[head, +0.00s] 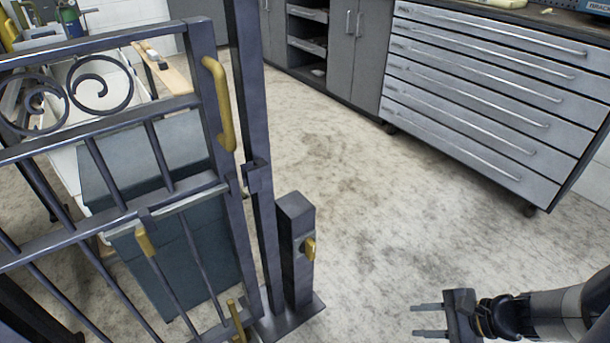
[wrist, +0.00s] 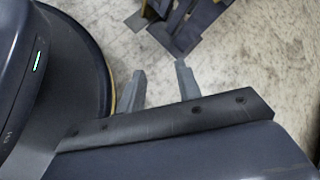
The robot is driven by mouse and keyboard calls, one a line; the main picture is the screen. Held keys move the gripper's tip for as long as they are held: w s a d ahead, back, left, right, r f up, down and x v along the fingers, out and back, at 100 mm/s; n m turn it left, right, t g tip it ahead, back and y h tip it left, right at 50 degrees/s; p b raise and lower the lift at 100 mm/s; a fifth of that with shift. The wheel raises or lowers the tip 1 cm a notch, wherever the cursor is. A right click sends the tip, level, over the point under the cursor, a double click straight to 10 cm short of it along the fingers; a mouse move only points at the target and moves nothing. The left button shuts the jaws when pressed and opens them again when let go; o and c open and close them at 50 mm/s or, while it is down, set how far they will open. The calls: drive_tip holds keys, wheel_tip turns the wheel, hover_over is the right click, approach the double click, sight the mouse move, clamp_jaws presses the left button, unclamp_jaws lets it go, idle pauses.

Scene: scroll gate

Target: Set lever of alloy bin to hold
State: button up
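My gripper (head: 414,320) is at the lower right of the head view, over bare floor. Its two fingers are apart with nothing between them, and the wrist view also shows the gripper (wrist: 160,72) open and empty. No lever labelled alloy or hold can be read in either view. A dark metal scroll gate (head: 110,118) stands at left with a brass pull handle (head: 218,103). Low on it are a brass-tipped rod (head: 146,243) and a brass piece (head: 236,318). A brass knob (head: 308,248) sits on a short post (head: 296,220). My gripper is well right of these.
A grey-teal box (head: 200,240) and a white bench or tub (head: 100,75) stand behind the gate bars. A grey drawer cabinet (head: 480,90) stands at upper right. Open speckled floor (head: 370,210) lies between post and cabinet. The wrist view shows dark metal parts (wrist: 185,22) at top.

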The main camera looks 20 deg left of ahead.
drive_tip(key=w+f+m+t+y+p, duration=0.1)
drive_tip(key=w+m, duration=0.1)
drive_tip(key=w+f+m+t, duration=0.1)
drive_tip(key=w+f+m, duration=0.1)
drive_tip(key=w+d+f+m+t+y+p, duration=0.1)
drive_tip(key=w+m, duration=0.1)
drive_tip(key=w, duration=0.1)
drive_tip(key=shift+f+y+p, duration=0.25)
drive_tip(key=shift+y+p, duration=0.05)
drive_tip(key=c, duration=0.6)
drive_tip(key=w+d+f+m+t, duration=0.1)
drive_tip(key=f+m, duration=0.1)
drive_tip(key=w+d+f+m+t+p, duration=0.1)
drive_tip(key=f+m+t, duration=0.1)
drive_tip(key=f, duration=0.1)
drive_tip(key=w+d+f+m+t+p, duration=0.1)
drive_tip(key=f+m, duration=0.1)
drive_tip(key=shift+w+d+f, duration=0.3)
drive_tip(key=shift+w, duration=0.05)
clamp_jaws()
drive_tip(key=shift+w+d+f+m+t, duration=0.1)
drive_tip(key=shift+d+f+m+t, duration=0.1)
drive_tip(key=shift+f+m+t, duration=0.3)
